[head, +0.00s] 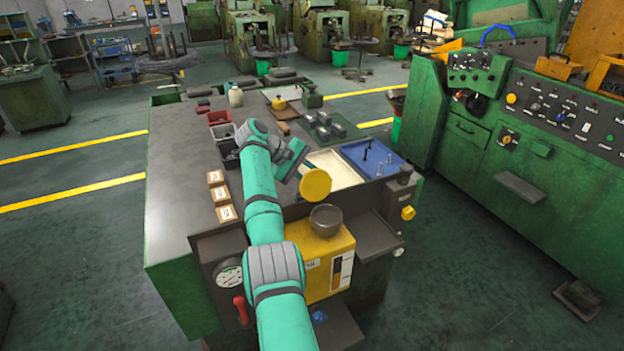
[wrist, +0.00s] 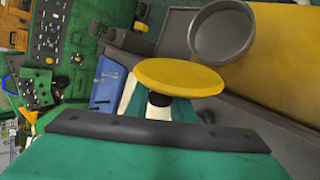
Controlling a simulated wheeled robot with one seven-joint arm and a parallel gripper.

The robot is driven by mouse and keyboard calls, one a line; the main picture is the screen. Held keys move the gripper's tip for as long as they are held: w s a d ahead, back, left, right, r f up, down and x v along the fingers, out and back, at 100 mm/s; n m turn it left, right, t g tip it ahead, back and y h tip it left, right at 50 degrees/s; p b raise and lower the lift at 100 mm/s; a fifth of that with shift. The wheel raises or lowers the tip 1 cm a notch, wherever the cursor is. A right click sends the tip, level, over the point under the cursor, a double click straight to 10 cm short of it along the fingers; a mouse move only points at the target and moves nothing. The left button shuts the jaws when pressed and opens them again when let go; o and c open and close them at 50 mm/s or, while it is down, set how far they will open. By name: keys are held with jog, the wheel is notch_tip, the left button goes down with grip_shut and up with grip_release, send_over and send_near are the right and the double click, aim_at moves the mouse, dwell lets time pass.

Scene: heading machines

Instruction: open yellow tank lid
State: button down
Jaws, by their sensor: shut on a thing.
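The yellow tank (head: 330,262) is mounted at the front of the green workbench, and its yellow side also shows in the wrist view (wrist: 285,55). A dark round filler neck (head: 326,217) stands on its top and is uncovered; it also shows in the wrist view (wrist: 222,32). The round yellow lid (head: 315,183) is tilted in the air, up and left of the neck and apart from it. In the wrist view the lid (wrist: 180,78) is in front of my gripper (wrist: 159,108). My gripper is shut on the lid's underside; the fingertips are mostly hidden.
A white tray (head: 337,170) and a blue tray (head: 370,158) lie behind the lid. Small labelled wooden blocks (head: 220,195) stand left of my arm. A gauge (head: 230,277) and red handle are at the bench front.

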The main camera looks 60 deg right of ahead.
jog(key=shift+s+d, duration=0.25)
jog(key=shift+s, duration=0.15)
jog(key=shift+w+a, duration=0.1)
jog(key=shift+w, duration=0.05)
jog(key=c, duration=1.6)
grip_release()
jog(key=shift+w+a, duration=0.15)
jog(key=shift+a, duration=0.05)
jog(key=shift+w+a, duration=0.1)
jog(key=shift+f, duration=0.1)
